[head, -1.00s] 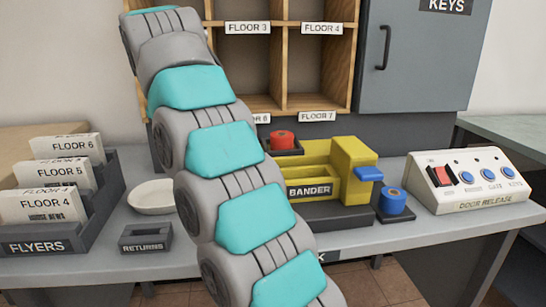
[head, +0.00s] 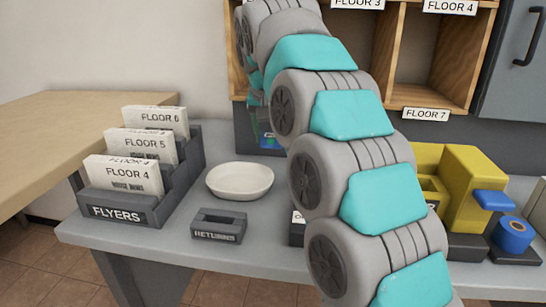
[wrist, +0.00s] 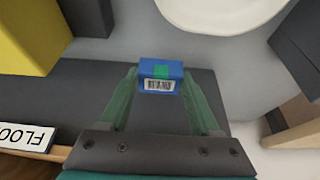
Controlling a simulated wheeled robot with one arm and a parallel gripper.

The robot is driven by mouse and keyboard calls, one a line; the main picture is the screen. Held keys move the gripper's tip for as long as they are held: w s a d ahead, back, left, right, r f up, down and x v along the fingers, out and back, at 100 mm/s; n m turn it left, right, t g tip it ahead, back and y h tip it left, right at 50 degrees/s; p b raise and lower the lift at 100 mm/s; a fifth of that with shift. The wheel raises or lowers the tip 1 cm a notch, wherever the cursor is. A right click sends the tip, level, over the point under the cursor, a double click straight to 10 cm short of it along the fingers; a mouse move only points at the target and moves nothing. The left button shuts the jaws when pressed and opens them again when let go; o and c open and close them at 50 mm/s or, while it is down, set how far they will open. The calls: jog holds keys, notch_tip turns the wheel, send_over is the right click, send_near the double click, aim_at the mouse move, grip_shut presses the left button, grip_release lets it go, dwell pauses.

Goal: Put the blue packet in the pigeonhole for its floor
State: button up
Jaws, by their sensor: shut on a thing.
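The blue packet (wrist: 160,78) has a green patch and a barcode label and sits between the green fingers of my gripper (wrist: 160,92) in the wrist view. The fingers are shut on its sides. In the head view a small blue bit of the packet (head: 267,141) shows just left of my arm, below the pigeonhole rack (head: 440,99). The rack's floor 3, floor 4 and floor 7 labels show; my arm hides its left part. The packet's floor is not readable here.
A white bowl (head: 240,182), a returns tray (head: 219,226) and a flyers rack (head: 118,213) stand on the grey counter. A yellow bander (head: 474,190) and a blue roll (head: 514,234) are at right. A grey key cabinet (head: 510,75) adjoins the rack.

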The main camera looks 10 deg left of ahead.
jog(key=shift+f, duration=2.9)
jog(key=shift+f, duration=0.15)
jog(key=o, duration=1.4)
